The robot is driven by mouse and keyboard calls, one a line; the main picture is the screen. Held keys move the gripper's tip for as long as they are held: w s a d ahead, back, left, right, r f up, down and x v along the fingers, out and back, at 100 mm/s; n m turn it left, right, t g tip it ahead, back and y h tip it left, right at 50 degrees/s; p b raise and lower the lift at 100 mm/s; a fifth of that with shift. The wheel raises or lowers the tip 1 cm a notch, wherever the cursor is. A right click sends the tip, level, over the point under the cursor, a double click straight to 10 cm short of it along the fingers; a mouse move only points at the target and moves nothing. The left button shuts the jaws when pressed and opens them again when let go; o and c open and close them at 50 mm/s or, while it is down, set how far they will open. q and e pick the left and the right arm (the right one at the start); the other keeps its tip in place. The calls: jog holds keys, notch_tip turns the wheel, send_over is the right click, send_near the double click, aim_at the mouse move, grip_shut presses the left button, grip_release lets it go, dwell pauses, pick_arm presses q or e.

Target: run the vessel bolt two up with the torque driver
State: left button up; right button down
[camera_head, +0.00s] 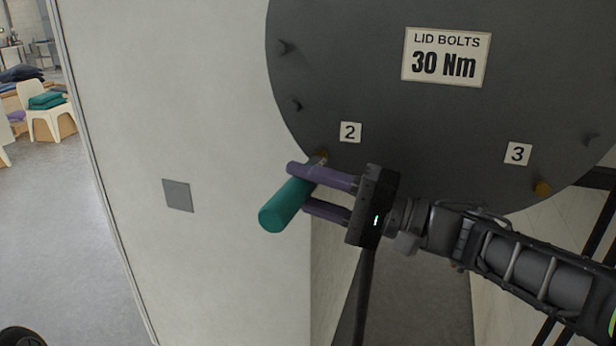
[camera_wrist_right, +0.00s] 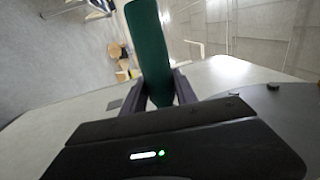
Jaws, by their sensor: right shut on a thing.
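My right gripper (camera_head: 322,193) is shut on the green-handled torque driver (camera_head: 284,208), below the label 2 on the dark round lid. The driver's tip reaches up to the brass-coloured bolt two (camera_head: 322,154) at the lid's lower left edge. The tip looks to be at the bolt, but I cannot tell whether it is seated on it. In the right wrist view the green handle (camera_wrist_right: 148,48) stands between the two fingers. My left gripper is in neither view.
The dark lid (camera_head: 370,110) carries a "LID BOLTS 30 Nm" sign (camera_head: 446,56), a label 3 (camera_head: 518,153) and another brass bolt (camera_head: 542,189). A pale wall (camera_head: 180,110) stands to the left. A chair with folded cloth (camera_head: 46,112) is far left, with open floor before it.

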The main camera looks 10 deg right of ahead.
jog(key=shift+s+a+p, duration=0.35)
jog(key=shift+s+a, duration=0.2)
jog(key=shift+s, duration=0.2)
